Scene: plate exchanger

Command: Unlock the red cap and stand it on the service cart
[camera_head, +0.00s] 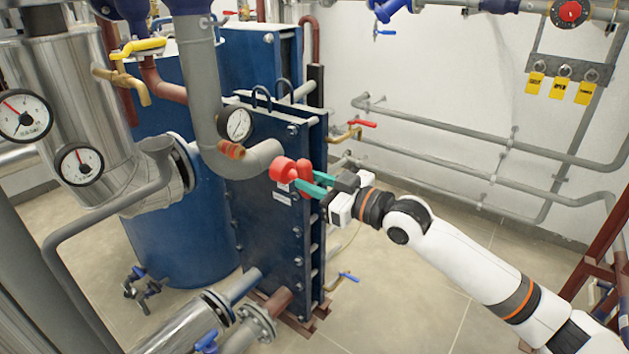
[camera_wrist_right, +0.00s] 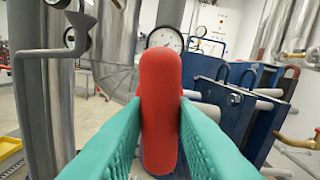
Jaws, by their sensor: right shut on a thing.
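The red cap (camera_head: 283,168) shows beside the end of the thick grey pipe, in front of the blue plate exchanger (camera_head: 265,225). In the right wrist view the cap (camera_wrist_right: 160,85) stands as a tall rounded red shape between the green fingers. My right gripper (camera_head: 308,184) is shut on it, and the gripper (camera_wrist_right: 160,112) has one finger on each side of the cap. I cannot tell whether the cap still touches a fitting behind it. My left gripper is not in view. I cannot make out the service cart for sure.
A gauge (camera_head: 239,124) and the grey pipe (camera_head: 203,90) are close to the right gripper. Flanged pipes (camera_head: 258,322) stick out low in front. A dark red frame (camera_head: 606,235) stands at the right edge. The floor (camera_head: 415,300) below my right arm looks clear.

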